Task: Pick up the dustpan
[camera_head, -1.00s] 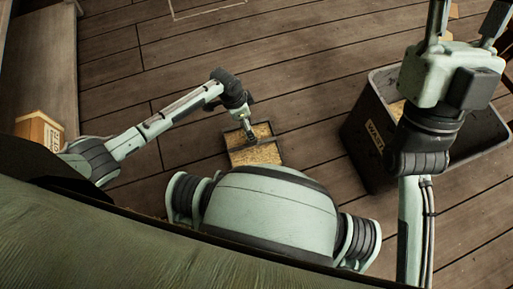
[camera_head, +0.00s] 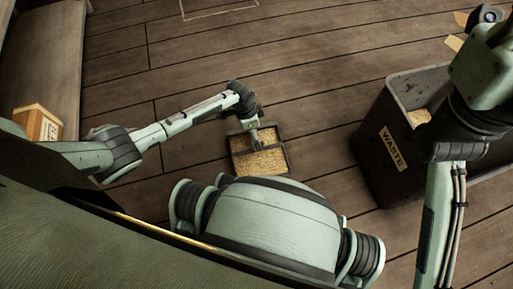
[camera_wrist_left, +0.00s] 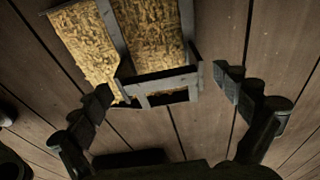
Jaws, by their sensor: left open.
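The dustpan (camera_head: 260,162) is a grey-framed, open pan full of yellow wood chips, lying on the plank floor in front of my base. In the left wrist view the dustpan (camera_wrist_left: 150,35) fills the top middle, with its grey bar-like handle end (camera_wrist_left: 160,84) towards my gripper. My left gripper (camera_head: 254,135) is above the dustpan's far edge in the head view. In the wrist view the left gripper (camera_wrist_left: 163,86) is open, its two fingers apart with the handle end between them; contact cannot be told.
A dark bin labelled WASTE (camera_head: 385,170) stands at the right, with some chips inside, below my right arm. A small wooden box (camera_head: 38,122) is at the left, near a wooden bench or ledge (camera_head: 45,60). The middle floor beyond the dustpan is clear.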

